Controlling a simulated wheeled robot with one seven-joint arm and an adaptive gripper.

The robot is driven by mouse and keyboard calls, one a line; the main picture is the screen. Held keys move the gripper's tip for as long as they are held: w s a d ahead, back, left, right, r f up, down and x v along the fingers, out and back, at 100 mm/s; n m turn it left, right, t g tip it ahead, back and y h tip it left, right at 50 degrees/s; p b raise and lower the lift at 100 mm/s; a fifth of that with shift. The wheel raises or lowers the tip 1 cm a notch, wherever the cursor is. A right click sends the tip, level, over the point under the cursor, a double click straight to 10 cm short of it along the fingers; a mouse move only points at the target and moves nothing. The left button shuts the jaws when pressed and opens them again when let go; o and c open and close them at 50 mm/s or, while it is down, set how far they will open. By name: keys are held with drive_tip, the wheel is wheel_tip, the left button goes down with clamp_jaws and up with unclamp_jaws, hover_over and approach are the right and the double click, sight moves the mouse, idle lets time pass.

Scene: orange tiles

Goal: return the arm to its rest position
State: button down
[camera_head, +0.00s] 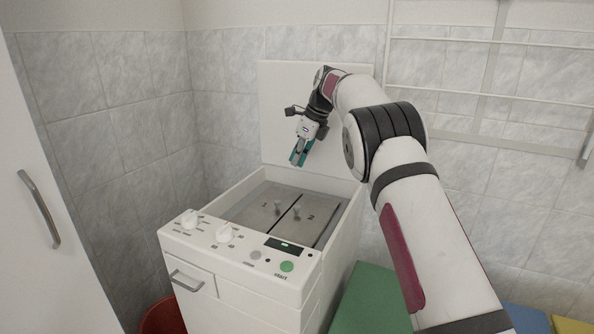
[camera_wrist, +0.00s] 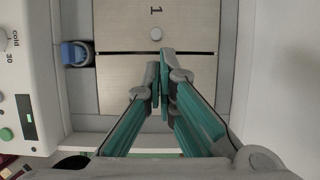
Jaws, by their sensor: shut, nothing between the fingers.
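My gripper (camera_head: 299,154) is shut and empty, pointing down above the open top of a white washing machine (camera_head: 255,292). My white arm with dark joints reaches up from the lower right and bends down at the wrist. In the wrist view, the teal fingers of my gripper (camera_wrist: 160,88) meet at their tips. Below them lie two grey metal flaps (camera_wrist: 125,84), parted by a dark slit, one marked 1. In the head view, the raised lid (camera_head: 285,110) stands upright behind my gripper. I cannot tell the exact gap between my fingertips and the flaps.
A blue part (camera_wrist: 76,54) sits beside the flaps. A white drying rack (camera_head: 470,95) hangs on the tiled wall at right. A green box (camera_head: 362,297) stands right of the machine, a red bucket (camera_head: 162,318) at left. A white cabinet door (camera_head: 35,240) is far left.

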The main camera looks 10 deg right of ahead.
drive_tip(key=s+d+r+n+p, duration=0.25)
drive_tip(key=s+r+n, duration=0.25)
drive_tip(key=s+r, duration=0.65)
drive_tip(key=s+r+n+t+h+p, duration=0.1)
drive_tip(key=s+r+n+p, duration=0.15)
drive_tip(key=s+r, duration=0.4)
drive_tip(key=s+r+n+p, duration=0.1)
drive_tip(key=s+r+n, duration=0.25)
drive_tip(key=s, duration=0.55)
drive_tip(key=s+f+n+h+p, duration=0.1)
drive_tip(key=s+n, duration=0.3)
drive_tip(key=s, duration=0.7)
drive_tip(key=s+d+f+n+p, duration=0.1)
drive_tip(key=s+n, duration=0.4)
drive_tip(key=s, duration=0.6)
drive_tip(key=s+f+n+h+p, duration=0.1)
drive_tip(key=s+f+n+p, duration=0.2)
drive_tip(key=s, duration=0.8)
drive_tip(key=shift+d+f+n+t+h, duration=0.3)
drive_tip(key=shift+f+n, duration=0.5)
drive_tip(key=shift+n, duration=0.3)
